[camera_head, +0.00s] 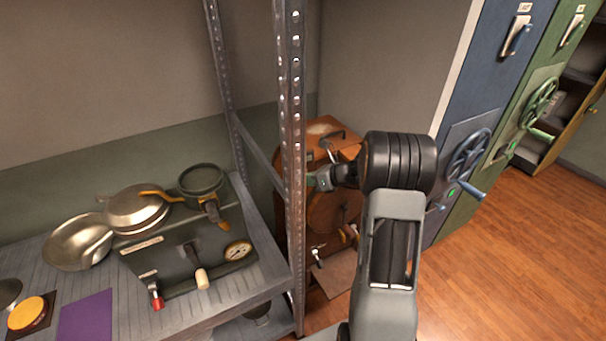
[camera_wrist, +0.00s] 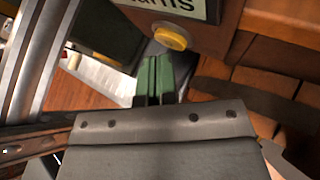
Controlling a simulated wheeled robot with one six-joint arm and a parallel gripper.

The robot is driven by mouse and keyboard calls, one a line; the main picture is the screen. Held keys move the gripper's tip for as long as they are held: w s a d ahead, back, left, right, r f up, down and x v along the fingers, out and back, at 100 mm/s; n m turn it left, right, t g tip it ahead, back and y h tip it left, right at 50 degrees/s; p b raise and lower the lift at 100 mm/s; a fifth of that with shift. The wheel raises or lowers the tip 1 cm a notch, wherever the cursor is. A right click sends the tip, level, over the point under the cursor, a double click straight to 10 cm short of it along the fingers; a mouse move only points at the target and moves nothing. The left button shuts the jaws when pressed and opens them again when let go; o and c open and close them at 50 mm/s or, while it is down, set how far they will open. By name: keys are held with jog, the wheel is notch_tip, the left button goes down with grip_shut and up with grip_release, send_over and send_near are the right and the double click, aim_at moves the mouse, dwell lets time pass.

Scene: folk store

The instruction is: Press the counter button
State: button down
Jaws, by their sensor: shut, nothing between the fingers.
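A round yellow button (camera_wrist: 170,36) sits on the front of a wooden unit in the wrist view, just below a pale label with dark letters that is cut off at the top. My gripper (camera_wrist: 154,80) has green fingers that are shut and empty. In the wrist view its tips show just below the button; I cannot tell whether they touch it. In the head view my gripper (camera_head: 318,179) is beside the shelf post, in front of the wooden unit (camera_head: 325,132). That button cannot be made out in the head view.
The metal shelf post (camera_head: 291,150) stands close to the left of my gripper. The shelf (camera_head: 215,312) holds pans, a dark panel with a gauge (camera_head: 238,250), and another yellow round piece (camera_head: 26,312). Blue (camera_head: 478,110) and green lockers stand right. The wooden floor (camera_head: 510,270) is clear.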

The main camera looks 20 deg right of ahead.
jog(key=shift+w, duration=0.4)
dwell(0.3)
jog(key=shift+s, duration=0.85)
jog(key=shift+s+d, duration=0.2)
jog(key=shift+s, duration=1.05)
jog(key=shift+s+d, duration=0.15)
jog(key=shift+s, duration=1.1)
